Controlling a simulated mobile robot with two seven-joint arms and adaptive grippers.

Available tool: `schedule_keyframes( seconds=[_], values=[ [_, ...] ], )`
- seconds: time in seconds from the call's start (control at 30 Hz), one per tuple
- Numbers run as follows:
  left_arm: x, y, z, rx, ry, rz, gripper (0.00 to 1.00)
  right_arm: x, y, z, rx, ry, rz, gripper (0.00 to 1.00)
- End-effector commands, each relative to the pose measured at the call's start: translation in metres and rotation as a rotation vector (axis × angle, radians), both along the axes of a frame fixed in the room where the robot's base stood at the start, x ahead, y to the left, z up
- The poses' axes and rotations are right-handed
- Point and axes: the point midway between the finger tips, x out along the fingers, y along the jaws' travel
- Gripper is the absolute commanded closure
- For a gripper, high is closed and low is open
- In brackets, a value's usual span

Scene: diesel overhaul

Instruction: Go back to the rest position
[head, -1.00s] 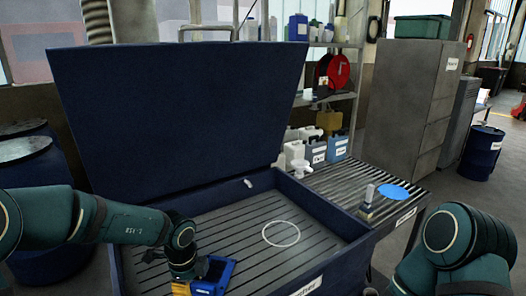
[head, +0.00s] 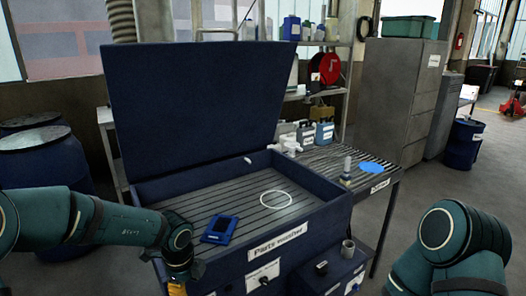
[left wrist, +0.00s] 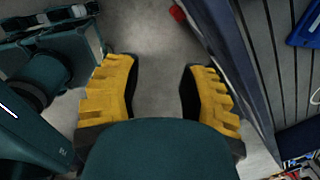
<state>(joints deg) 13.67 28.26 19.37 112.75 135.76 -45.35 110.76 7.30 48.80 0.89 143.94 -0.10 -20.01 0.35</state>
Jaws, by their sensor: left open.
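My left gripper (head: 177,287) is low at the front left of the parts washer (head: 300,236), mostly cut off by the bottom edge. In the left wrist view its yellow fingers (left wrist: 160,80) are wide apart, with only grey floor between them. A small blue holder (head: 220,229) lies on the washer's slatted floor, apart from the gripper. Part of it also shows at the top right of the left wrist view (left wrist: 306,25). My right arm is at the bottom right; its gripper is out of view.
The washer's lid (head: 195,105) stands open. A white ring (head: 276,198) marks its slatted floor. Blue drums (head: 45,190) stand at left.

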Motion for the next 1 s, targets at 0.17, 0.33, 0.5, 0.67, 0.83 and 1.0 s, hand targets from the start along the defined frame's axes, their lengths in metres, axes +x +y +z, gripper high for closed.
schedule_keyframes(
  seconds=[0.17, 0.33, 0.5, 0.67, 0.83, 1.0],
  values=[
    [-0.003, 0.015, -0.031, 0.150, -0.022, -0.396, 0.59, 0.001, 0.000, 0.000, 0.000, -0.002, -0.001, 1.00],
    [-0.005, 0.022, -0.060, 0.298, -0.033, -0.869, 0.59, 0.001, 0.000, 0.000, 0.000, -0.002, -0.001, 1.00],
    [-0.010, 0.018, -0.090, 0.441, -0.032, -1.436, 0.59, 0.000, 0.000, 0.000, 0.000, -0.001, 0.000, 1.00],
    [-0.022, 0.002, -0.117, 0.551, -0.036, -2.000, 0.59, 0.000, 0.000, 0.000, 0.000, -0.001, 0.000, 1.00],
    [-0.050, -0.025, -0.146, 0.650, -0.073, -2.648, 0.59, 0.000, 0.000, 0.000, 0.000, -0.001, 0.000, 1.00],
    [-0.093, -0.057, -0.170, -0.637, 0.164, 2.826, 0.59, 0.000, 0.000, 0.000, 0.000, -0.001, 0.000, 1.00]
  ],
)
